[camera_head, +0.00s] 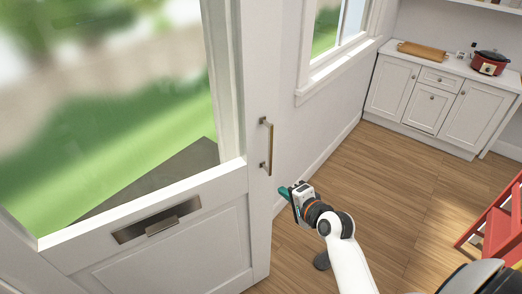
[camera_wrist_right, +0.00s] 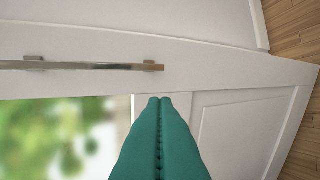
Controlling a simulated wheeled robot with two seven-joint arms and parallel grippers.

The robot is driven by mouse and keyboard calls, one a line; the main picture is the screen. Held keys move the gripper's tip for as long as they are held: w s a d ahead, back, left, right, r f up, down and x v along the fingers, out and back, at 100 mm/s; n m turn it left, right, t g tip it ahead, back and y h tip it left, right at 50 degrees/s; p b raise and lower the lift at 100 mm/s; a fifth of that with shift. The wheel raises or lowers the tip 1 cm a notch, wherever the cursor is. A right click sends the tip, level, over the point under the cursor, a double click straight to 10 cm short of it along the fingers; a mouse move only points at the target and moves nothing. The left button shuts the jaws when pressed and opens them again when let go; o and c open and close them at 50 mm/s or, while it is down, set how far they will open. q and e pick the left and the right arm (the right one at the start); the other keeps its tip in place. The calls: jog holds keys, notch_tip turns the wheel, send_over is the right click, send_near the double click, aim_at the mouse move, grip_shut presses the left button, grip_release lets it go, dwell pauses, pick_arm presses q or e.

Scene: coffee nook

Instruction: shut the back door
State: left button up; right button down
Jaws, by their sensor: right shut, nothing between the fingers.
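The back door (camera_head: 165,245) is white, with a large glass pane above and a mail slot (camera_head: 157,220) below it. It fills the left of the head view; its free lower corner stands over the wood floor, and I cannot tell how far it is open. A slim upright bar handle (camera_head: 267,146) is on its right stile, and it also shows in the right wrist view (camera_wrist_right: 90,66). My right gripper (camera_head: 284,191) has teal fingers, shut and empty, pointing at the door just below and right of the handle. It appears apart from the handle. My left gripper is out of view.
White cabinets (camera_head: 428,104) stand at the back right, with a wooden board (camera_head: 421,50) and a red cooker (camera_head: 489,63) on top. A red step stool (camera_head: 497,228) is at the right edge. The wood floor (camera_head: 365,178) between is clear. A window (camera_head: 338,35) is in the wall beyond the door.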

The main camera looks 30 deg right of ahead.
send_near(256, 158)
jog(key=shift+m+t, duration=0.3)
jog(key=p+x, duration=0.3)
jog(key=x, duration=0.3)
jog(key=shift+w+f, duration=0.2)
jog(key=shift+f, duration=0.05)
